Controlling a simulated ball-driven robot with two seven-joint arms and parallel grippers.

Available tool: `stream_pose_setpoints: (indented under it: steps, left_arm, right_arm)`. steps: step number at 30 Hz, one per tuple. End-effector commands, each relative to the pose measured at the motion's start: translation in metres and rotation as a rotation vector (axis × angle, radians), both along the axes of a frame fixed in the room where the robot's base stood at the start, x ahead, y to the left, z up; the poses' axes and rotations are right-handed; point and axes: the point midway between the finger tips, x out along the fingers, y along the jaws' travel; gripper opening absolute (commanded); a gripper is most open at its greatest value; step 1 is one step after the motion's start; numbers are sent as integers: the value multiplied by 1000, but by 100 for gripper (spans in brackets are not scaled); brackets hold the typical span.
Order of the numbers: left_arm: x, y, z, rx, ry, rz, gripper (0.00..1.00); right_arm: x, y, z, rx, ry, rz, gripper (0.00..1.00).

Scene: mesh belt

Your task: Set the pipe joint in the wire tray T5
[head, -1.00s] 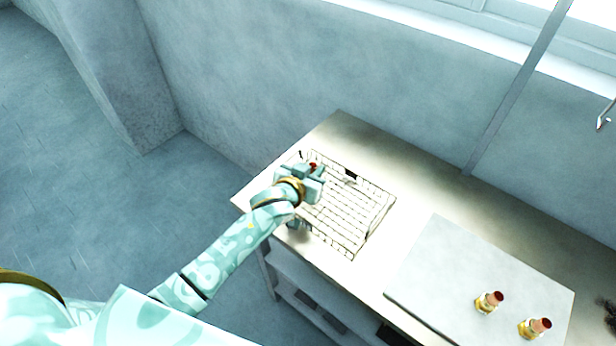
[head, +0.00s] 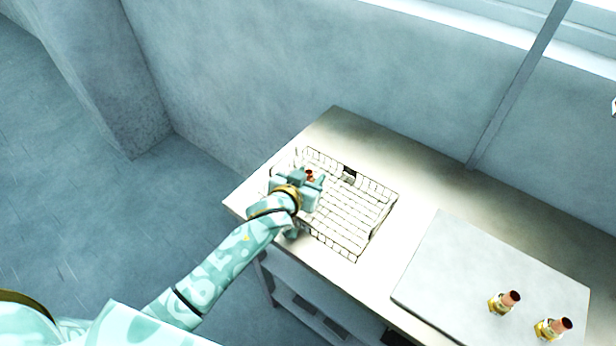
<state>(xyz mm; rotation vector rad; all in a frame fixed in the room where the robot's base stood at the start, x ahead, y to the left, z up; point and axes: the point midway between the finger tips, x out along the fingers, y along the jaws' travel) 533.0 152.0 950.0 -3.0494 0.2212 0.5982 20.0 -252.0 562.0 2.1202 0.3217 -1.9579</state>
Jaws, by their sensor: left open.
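The wire tray (head: 345,222) is a shallow wire mesh basket on the bench, with a small dark tag on its back edge. My left gripper (head: 309,178) is over the left end of the tray and is open. A pipe joint (head: 310,175) with a copper-red end shows between or just beyond its fingers. The rest of this joint is hidden by the gripper, so I cannot tell whether it rests on the mesh. Two more pipe joints, brass with copper-red ends, stand on the grey board at right: one (head: 504,302) and another (head: 553,328). My right gripper is not in view.
The grey board (head: 450,265) lies on the bench (head: 400,190) right of the tray, with a bare strip between them. A thin post (head: 520,85) rises behind the bench near the wall. Shelves show below the bench front.

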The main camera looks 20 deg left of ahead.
Motion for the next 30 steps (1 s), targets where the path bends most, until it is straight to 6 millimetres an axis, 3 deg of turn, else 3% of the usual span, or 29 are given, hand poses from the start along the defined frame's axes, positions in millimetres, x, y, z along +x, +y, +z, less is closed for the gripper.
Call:
stream_pose_setpoints:
  steps: [5, 18, 23, 30]
  left_arm:
    - [-11, 2, 8, 1, 2, 0, 41]
    - [-97, 14, 44, 0, 1, 1, 41]
    - [-109, 16, 48, 1, 1, 1, 41]
    - [-110, 16, 48, 1, 0, 1, 41]
  right_arm:
    - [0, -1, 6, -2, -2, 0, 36]
    - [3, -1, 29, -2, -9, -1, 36]
    - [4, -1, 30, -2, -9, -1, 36]
    - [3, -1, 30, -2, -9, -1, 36]
